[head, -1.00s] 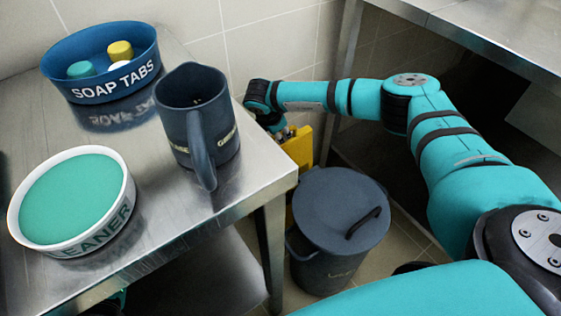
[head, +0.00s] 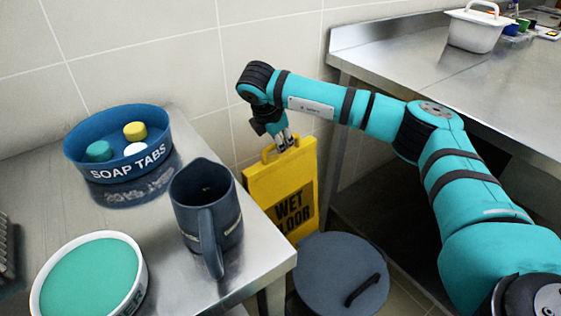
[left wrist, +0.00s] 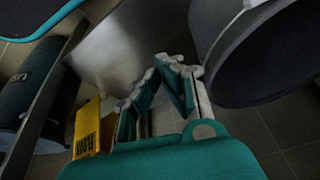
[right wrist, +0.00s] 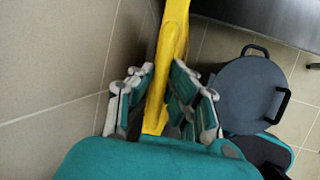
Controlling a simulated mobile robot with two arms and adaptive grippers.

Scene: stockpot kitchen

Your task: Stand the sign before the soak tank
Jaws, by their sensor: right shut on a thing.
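The yellow sign (head: 281,190) reads "WET FLOOR". My right gripper (head: 284,146) is shut on its top handle and holds it upright between the table and the wall corner. In the right wrist view the yellow sign (right wrist: 165,70) runs between the right fingers (right wrist: 160,95). A dark lidded vessel (head: 335,268), apparently the soak tank, stands on the floor in front of the sign as seen here. Its lid and handle show in the right wrist view (right wrist: 248,92). My left gripper (left wrist: 165,85) shows only in its wrist view, beneath the table; its finger gap is unclear.
A steel table (head: 165,235) on the left bears a dark jug (head: 190,205), a blue soap-tabs bowl (head: 90,165) and a cleaner tub (head: 138,270). A steel counter (head: 410,65) with a white container (head: 478,30) stands at right. Tiled walls bound the corner.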

